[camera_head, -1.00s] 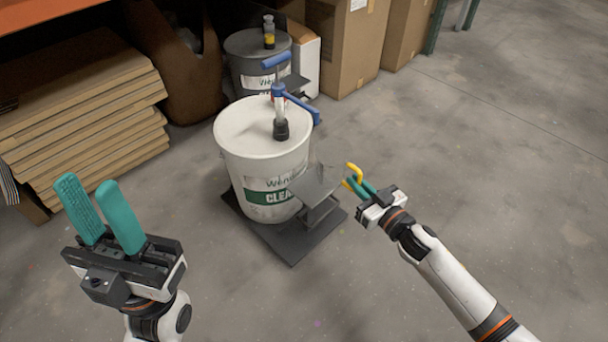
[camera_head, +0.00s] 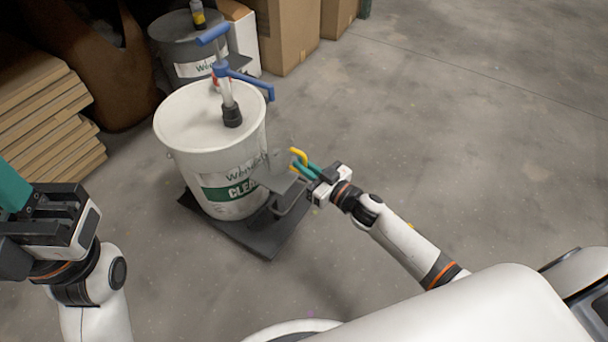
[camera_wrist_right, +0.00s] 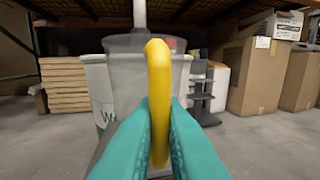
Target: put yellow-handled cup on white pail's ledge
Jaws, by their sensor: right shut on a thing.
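The yellow handle (camera_head: 299,157) of the cup is between the teal fingers of my right gripper (camera_head: 308,170), which is shut on it. The handle stands upright in the right wrist view (camera_wrist_right: 158,90). The cup's body cannot be made out clearly in either view. The white pail (camera_head: 205,150) has a green label and a blue-handled pump on its lid. Its grey ledge (camera_head: 272,178) is at its right front, just left of my right gripper; whether the cup touches it is unclear. My left gripper (camera_head: 45,225) is open at the left edge, partly cut off.
A dark base plate (camera_head: 250,238) lies under the white pail. A dark grey pail (camera_head: 180,50) stands behind it, beside cardboard boxes (camera_head: 285,30). Stacked boards (camera_head: 45,120) are at the left. The concrete floor at the right is clear.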

